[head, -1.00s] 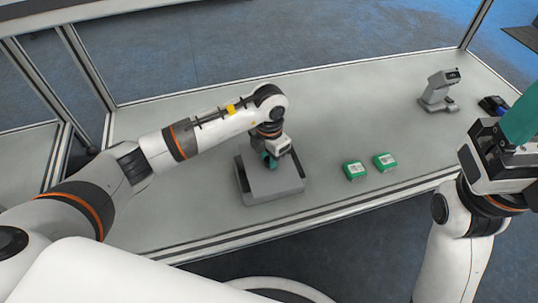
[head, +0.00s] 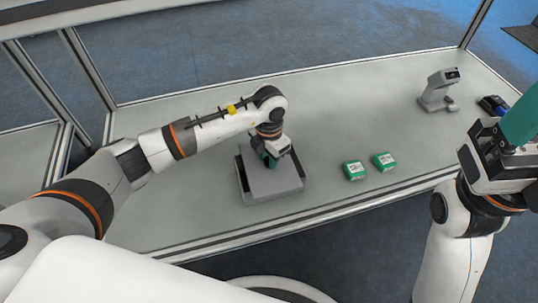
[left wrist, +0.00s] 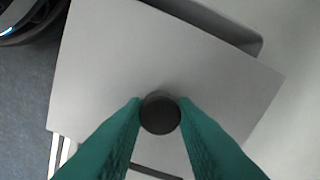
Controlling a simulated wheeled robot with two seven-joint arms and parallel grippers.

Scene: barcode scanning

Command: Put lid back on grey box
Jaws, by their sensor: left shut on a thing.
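The grey box (head: 242,184) stands near the front edge of the table. Its flat grey lid (head: 282,182) lies over it, slightly askew, with a strip of the box showing along one side. My left gripper (head: 269,160) is over the lid. In the left wrist view its green fingers (left wrist: 160,118) are shut on the lid's dark round knob (left wrist: 160,112). The lid (left wrist: 110,70) fills most of that view, and a rim of the box (left wrist: 225,25) shows past its upper edge. My right gripper (head: 500,140) is at the right edge, with its fingers partly cut off.
Two green and white small boxes (head: 354,171) (head: 384,161) lie right of the grey box. A grey scanner (head: 438,90) stands at the back right, with a dark device (head: 493,105) beside it. The table's middle back (head: 340,100) is clear.

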